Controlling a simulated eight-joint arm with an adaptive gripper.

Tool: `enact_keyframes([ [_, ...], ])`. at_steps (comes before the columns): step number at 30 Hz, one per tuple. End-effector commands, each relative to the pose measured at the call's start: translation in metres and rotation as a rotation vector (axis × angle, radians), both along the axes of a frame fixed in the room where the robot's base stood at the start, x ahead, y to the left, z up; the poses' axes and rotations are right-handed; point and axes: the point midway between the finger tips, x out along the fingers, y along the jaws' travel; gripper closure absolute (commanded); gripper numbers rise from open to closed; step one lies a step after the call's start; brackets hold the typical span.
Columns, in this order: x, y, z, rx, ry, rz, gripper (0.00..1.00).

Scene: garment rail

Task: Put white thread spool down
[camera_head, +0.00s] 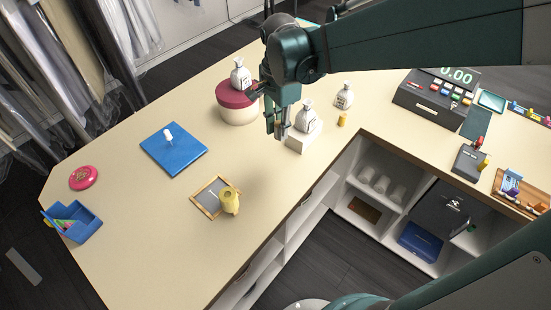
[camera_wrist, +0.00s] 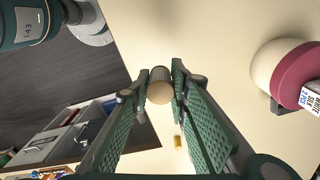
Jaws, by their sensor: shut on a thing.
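My gripper (camera_head: 279,126) is shut on a small spool-like cylinder. In the wrist view the fingertips (camera_wrist: 160,86) pinch this thread spool (camera_wrist: 159,93) from both sides; its round tan end faces the camera and its side looks grey-brown in shadow. I take it as the white thread spool, though its thread colour is hard to tell. In the head view the fingers mostly hide it. It hangs over the cream counter (camera_head: 150,245), between the round box and the white block; its height above the counter is unclear.
A pink-lidded round box (camera_head: 236,112) bears a white pouch (camera_head: 240,76). A white block (camera_head: 296,141) bears another pouch (camera_head: 306,117). A yellow spool (camera_head: 342,119), blue pad (camera_head: 183,160) with a small white item, framed slate (camera_head: 208,201) and yellow pot (camera_head: 230,201) stand around.

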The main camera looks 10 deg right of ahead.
Motion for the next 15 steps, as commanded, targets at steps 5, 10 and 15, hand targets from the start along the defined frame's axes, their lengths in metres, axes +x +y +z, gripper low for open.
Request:
enact_keyframes([
  [5,-0.015,0.006,-0.006,0.0,0.0,0.017,0.89],
  [10,-0.014,0.005,-0.022,0.0,0.0,0.015,0.89],
  [15,-0.014,0.005,-0.039,0.0,0.0,0.015,0.89],
])
